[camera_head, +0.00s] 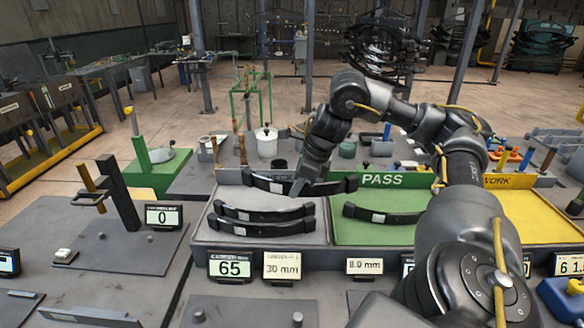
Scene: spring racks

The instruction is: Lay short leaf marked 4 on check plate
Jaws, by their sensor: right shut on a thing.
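My right gripper (299,184) reaches down from the right and is shut on a dark curved leaf (266,184) at the back edge of the grey tray (222,256). I cannot tell whether this leaf still touches the tray. Two more dark leaves (240,214) (240,228) with pale labels lie on the tray in front of it. The label numbers are too small to read. A grey plate (75,235) with a dark upright post and a display reading 0 (163,216) is at the left; it may be the check plate. My left gripper is not in view.
A green PASS tray (355,230) holds one leaf (382,216). A yellow tray (540,222) marked WORK in the visible part is at the right. Displays reading 65 (230,267) and 30 mm (282,267) stand in front. A green stand (145,165) rises at the back left.

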